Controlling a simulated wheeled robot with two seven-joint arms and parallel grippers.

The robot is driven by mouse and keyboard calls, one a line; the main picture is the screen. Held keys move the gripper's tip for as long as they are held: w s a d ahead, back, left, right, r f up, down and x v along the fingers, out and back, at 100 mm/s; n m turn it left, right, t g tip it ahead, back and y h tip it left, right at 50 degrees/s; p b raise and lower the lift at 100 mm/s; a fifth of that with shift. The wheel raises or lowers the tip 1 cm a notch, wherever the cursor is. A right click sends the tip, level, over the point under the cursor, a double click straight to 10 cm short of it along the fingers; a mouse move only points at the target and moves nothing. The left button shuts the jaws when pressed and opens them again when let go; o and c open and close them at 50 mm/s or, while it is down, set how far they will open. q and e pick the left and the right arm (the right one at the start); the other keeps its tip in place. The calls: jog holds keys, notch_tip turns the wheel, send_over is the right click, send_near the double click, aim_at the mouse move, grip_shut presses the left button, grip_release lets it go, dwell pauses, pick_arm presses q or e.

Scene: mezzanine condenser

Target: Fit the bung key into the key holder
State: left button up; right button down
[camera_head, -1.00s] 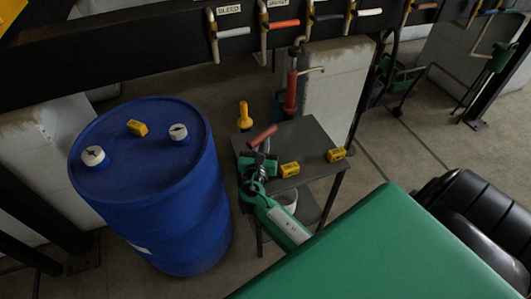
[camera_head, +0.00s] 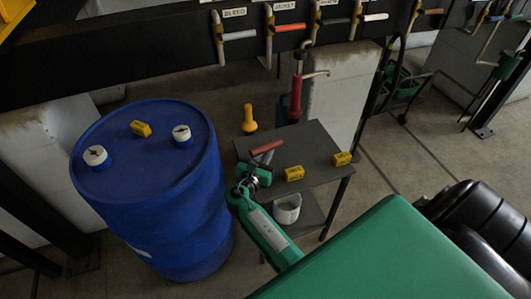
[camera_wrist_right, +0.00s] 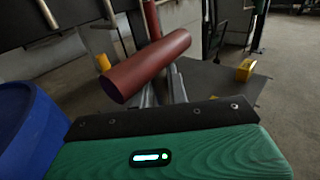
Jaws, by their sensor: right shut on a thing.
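The bung key shows as a dark red bar-shaped handle (camera_head: 267,147), seen over the near left part of the small grey table. My right gripper (camera_head: 258,172) is shut on it, with the green wrist just below. In the right wrist view the red handle (camera_wrist_right: 147,66) lies tilted across the grey metal fingers (camera_wrist_right: 165,88). The rest of the key is hidden or too dark to make out. I cannot pick out the key holder for certain in either view. My left gripper is not in view.
A blue drum (camera_head: 150,205) with two white caps and a yellow block stands left of the table (camera_head: 318,140). Two yellow blocks (camera_head: 294,173) (camera_head: 342,158) lie on the table. A white container (camera_head: 287,208) sits below. A yellow upright object (camera_head: 249,118) stands behind.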

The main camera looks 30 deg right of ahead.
jog(key=shift+f+b, duration=1.65)
jog(key=shift+f, duration=1.5)
jog(key=shift+f+b, duration=0.55)
jog(key=shift+f, duration=0.15)
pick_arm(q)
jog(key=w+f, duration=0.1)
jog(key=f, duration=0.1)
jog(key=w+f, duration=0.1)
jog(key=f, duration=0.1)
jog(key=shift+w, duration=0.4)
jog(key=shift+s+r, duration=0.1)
